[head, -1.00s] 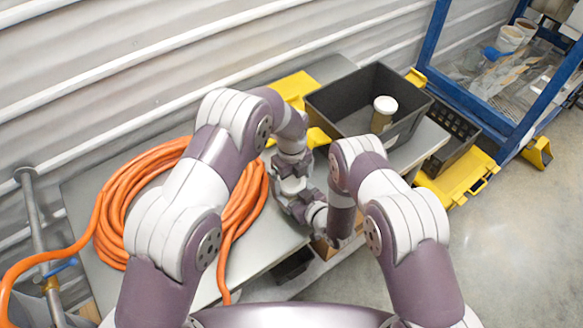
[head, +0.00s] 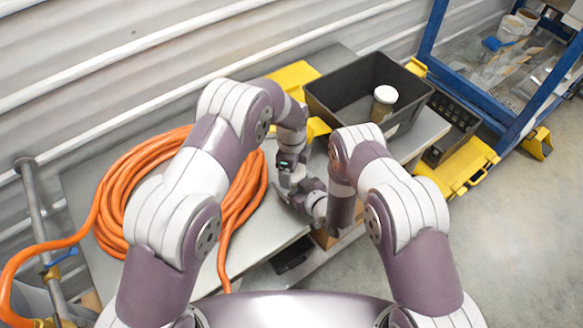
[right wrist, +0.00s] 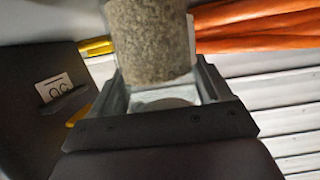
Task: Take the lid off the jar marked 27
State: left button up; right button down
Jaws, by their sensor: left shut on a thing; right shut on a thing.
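My left gripper (head: 287,182) points down over the bench in the head view, shut and close to my right gripper (head: 303,192). What it grips is mostly hidden, apparently the jar's lid. My right gripper, mostly hidden by my right forearm in the head view, also shows in the right wrist view (right wrist: 165,95). It is shut on a clear jar (right wrist: 150,40) filled with brown grain. The jar's number and top do not show there. Another jar (head: 384,104) with a white lid stands in the dark bin (head: 330,108); its number is too small to read.
A coil of orange hose (head: 130,190) lies on the left of the grey bench (head: 265,250). A blue-framed rack (head: 432,35) stands at the far right. A labelled dark bin (right wrist: 30,90) shows at the wrist view's left.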

pick_arm(q)
jog(key=o, duration=1.1)
jog(key=shift+c, duration=0.2)
jog(key=shift+r, duration=2.4)
notch_tip(320, 180, up, 3)
jog(key=m, duration=0.5)
jog(key=shift+f, duration=0.15)
jog(key=shift+m, duration=0.6)
notch_tip(320, 180, down, 8)
jog(key=shift+r, duration=0.25)
